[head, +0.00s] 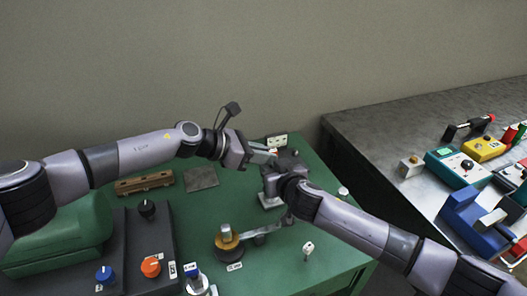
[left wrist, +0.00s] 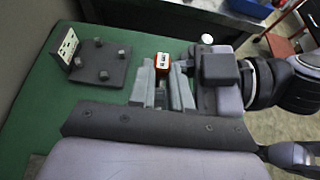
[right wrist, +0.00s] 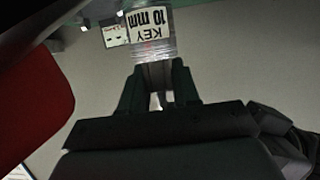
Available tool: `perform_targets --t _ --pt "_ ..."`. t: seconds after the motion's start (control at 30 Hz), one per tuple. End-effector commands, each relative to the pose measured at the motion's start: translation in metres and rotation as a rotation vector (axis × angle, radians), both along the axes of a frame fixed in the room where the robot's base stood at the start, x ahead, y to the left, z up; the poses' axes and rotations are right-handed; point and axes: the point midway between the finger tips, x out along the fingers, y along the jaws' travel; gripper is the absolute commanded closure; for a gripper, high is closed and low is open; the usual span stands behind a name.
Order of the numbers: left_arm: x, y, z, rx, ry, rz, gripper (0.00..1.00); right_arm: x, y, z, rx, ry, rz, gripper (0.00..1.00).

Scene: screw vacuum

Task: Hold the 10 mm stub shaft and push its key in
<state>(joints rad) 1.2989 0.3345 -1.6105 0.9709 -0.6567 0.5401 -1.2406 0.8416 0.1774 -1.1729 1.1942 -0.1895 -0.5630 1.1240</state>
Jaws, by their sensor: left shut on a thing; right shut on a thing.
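My left gripper (head: 270,153) and right gripper (head: 277,163) meet close together above the far right part of the green table. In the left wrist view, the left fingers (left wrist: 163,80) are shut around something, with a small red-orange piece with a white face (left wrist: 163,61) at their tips. In the right wrist view, the right fingers (right wrist: 156,75) are shut on a small piece. A white label reading "KEY 10 mm" (right wrist: 150,26), upside down, sits just beyond them. The shaft is not clearly visible, and I cannot tell whether the key touches it.
The green table (head: 320,235) carries a brown rack (head: 145,183), a grey square plate (head: 201,178), a yellow-topped round fixture (head: 227,240) and a unit with an orange knob (head: 151,267). A dark pegged plate (left wrist: 102,64) lies near the left gripper. A tool-covered grey bench (head: 375,123) stands right.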

Motion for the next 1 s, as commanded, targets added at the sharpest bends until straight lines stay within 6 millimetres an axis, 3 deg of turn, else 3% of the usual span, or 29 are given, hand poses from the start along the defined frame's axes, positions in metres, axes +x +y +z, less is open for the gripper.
perform_targets --t 0.6,0.63,0.7,1.0 --pt "0.0 0.0 -0.016 -0.001 0.002 0.001 1.0 0.0 -0.001 -0.001 -0.002 0.001 -0.003 1.0" --pt "0.0 0.0 -0.016 0.001 0.001 0.0 0.76 0.0 -0.001 -0.001 -0.002 0.001 -0.003 1.0" --pt "-0.001 0.0 -0.017 0.001 0.002 0.0 0.53 0.0 -0.001 -0.001 -0.001 0.002 -0.003 1.0" --pt "-0.004 0.0 -0.021 0.007 0.008 -0.009 0.52 0.001 -0.002 -0.001 0.0 0.002 -0.006 1.0"
